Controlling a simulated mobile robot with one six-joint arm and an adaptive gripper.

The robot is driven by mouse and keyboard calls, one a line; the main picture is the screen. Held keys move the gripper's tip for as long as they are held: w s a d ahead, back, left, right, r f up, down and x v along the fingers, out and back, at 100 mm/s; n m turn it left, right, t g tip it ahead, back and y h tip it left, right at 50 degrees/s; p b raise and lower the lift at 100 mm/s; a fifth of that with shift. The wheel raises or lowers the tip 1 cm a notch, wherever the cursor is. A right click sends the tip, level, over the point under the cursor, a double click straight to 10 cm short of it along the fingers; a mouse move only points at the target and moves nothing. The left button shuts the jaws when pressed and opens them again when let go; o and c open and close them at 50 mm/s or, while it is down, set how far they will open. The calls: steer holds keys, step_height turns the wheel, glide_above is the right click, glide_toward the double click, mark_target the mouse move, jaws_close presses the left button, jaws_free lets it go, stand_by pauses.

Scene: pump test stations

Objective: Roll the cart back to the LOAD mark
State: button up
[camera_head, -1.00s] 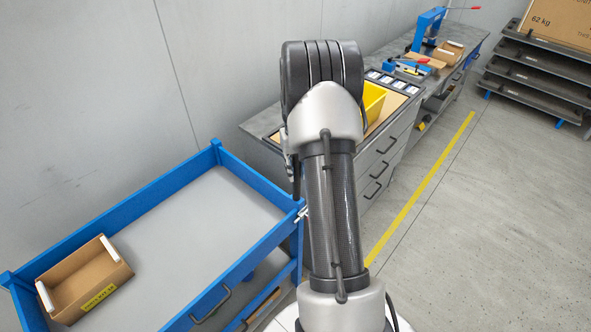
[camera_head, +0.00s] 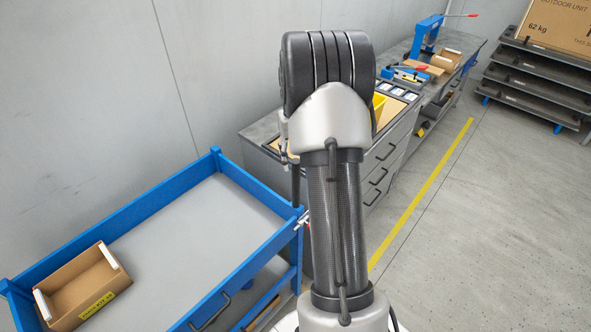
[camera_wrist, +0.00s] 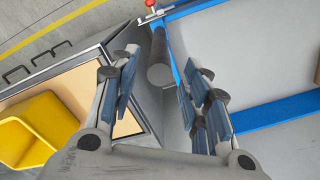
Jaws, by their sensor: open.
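The cart (camera_head: 190,170) has a blue rim and a grey deck and stands at the lower left in the head view. Its blue rim (camera_wrist: 275,108) and grey deck fill the right of the wrist view. A dark grey round bar (camera_wrist: 159,62) stands by the cart's corner, between my fingers in the picture; I cannot tell how deep it lies. My gripper (camera_wrist: 163,95) is open, its fingers apart on either side of the bar, with no contact visible. In the head view my arm hides most of it. No LOAD mark is legible.
An open cardboard box (camera_head: 82,285) sits on the cart. A grey drawer bench (camera_head: 385,165) stands behind my arm, with a yellow bin (camera_wrist: 25,132) on it. A yellow floor line (camera_head: 425,190) runs along clear floor at right. A dark rack (camera_head: 530,80) stands beyond.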

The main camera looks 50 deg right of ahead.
steer(key=shift+r, duration=1.95)
steer(key=s+a+r+n+t+b, duration=0.1)
steer(key=s+a+r+b, duration=0.15)
steer(key=a, duration=0.45)
steer(key=s+a+r+n+b, duration=0.1)
steer(key=a+r, duration=0.2)
steer(key=a, duration=0.5)
steer(key=s+a+r+n+t+b, duration=0.1)
steer(key=s+a+r+b, duration=0.15)
steer(key=a, duration=0.45)
steer(key=s+a+f+n+t+b, duration=0.1)
steer(key=s+a+f, duration=0.1)
steer(key=s+a, duration=0.4)
steer(key=s+a+f+n+t+b, duration=0.1)
steer(key=s+a+f+n+b, duration=0.1)
steer(key=s+a, duration=0.5)
steer(key=shift+s+f+t, duration=0.3)
steer(key=shift+s+f, duration=0.35)
